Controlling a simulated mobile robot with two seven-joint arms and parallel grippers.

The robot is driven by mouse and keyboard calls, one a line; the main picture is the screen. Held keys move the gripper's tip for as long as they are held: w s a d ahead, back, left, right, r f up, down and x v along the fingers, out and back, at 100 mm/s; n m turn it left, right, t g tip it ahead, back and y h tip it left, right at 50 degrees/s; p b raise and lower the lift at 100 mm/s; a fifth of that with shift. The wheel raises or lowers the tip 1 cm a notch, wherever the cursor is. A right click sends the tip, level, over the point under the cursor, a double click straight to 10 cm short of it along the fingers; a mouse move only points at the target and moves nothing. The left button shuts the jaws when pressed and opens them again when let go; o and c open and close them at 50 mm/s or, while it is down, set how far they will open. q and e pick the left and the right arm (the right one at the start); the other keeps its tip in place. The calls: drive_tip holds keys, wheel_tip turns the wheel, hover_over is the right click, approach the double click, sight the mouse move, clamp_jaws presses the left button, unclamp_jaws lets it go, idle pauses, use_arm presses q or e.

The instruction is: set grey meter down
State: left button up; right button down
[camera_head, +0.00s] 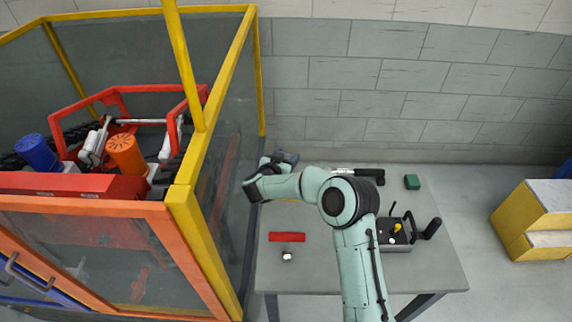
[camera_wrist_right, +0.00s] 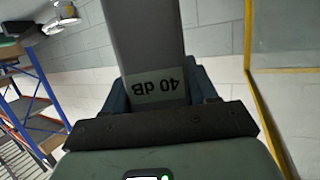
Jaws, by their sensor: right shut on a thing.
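My right gripper (camera_head: 284,158) is above the far left part of the grey table (camera_head: 322,268), close to the yellow-framed enclosure. In the right wrist view my right gripper (camera_wrist_right: 160,92) has its blue fingers on both sides of the grey meter (camera_wrist_right: 144,40), a long grey body with a "40 dB" label. The gripper is shut on it. The meter's far end runs out of the top of the wrist view. In the head view I cannot clearly make out the meter at the gripper. My left gripper is not in view.
On the table are a red block (camera_head: 287,237), a small metallic piece (camera_head: 287,257), a black-handled tool (camera_head: 368,173), a green block (camera_head: 412,182) and a control box (camera_head: 394,246). The enclosure's yellow post (camera_head: 195,235) stands left. A yellow step (camera_head: 518,226) stands right.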

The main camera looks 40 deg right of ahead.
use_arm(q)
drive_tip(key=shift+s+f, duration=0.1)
use_arm(e)
drive_tip(key=shift+f, duration=1.45)
drive_tip(key=shift+f, duration=0.1)
drive_tip(key=shift+c, duration=1.6)
unclamp_jaws()
drive_tip(key=shift+f, duration=0.1)
drive_tip(key=shift+r, duration=0.25)
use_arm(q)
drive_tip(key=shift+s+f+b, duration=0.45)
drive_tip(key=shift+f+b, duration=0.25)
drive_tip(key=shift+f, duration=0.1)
use_arm(e)
drive_tip(key=v, duration=1.2)
